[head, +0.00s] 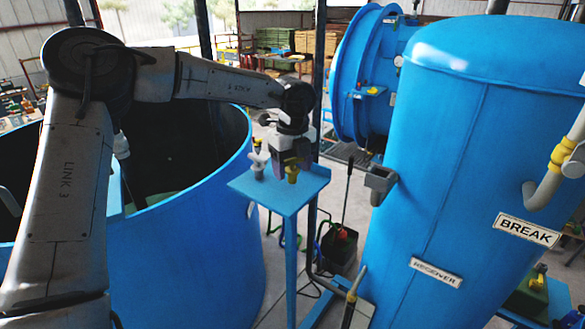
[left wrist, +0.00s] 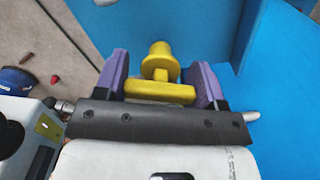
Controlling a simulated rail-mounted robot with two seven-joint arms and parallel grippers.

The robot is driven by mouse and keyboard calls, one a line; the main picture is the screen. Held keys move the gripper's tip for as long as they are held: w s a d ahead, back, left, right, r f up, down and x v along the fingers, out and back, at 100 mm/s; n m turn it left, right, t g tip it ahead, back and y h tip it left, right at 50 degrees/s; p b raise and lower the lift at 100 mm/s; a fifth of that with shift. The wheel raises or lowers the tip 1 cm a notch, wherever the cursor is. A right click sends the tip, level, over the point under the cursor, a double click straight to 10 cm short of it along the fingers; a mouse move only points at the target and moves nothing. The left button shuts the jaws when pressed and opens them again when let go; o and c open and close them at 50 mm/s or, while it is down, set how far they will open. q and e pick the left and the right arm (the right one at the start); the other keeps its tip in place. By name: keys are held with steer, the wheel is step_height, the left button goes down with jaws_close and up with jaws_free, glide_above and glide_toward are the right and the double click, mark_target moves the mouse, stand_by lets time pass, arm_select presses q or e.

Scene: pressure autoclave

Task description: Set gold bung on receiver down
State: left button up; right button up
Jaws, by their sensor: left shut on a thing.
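My left gripper (head: 291,163) is shut on the gold bung (head: 292,174), over the blue stand top (head: 283,196) in the head view. In the left wrist view the bung (left wrist: 160,66) sits between the two purple fingers, its wide flat part nearest the palm. I cannot tell whether the bung touches the stand top. The receiver (head: 450,160) is the large blue upright tank at the right, with a RECEIVER label (head: 436,272). The bung is apart from it. My right gripper is not in view.
A pale bung-like piece (head: 258,161) stands on the stand top, left of my gripper. A grey bracket (head: 380,184) juts from the receiver's left side. A large open blue vat (head: 190,270) lies left of the stand. A BREAK sign (head: 526,230) and pipe are at right.

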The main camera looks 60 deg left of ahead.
arm_select(q)
steer(key=shift+f, duration=0.85)
steer(key=shift+f, duration=0.15)
steer(key=o, duration=0.9)
steer(key=shift+o, duration=0.2)
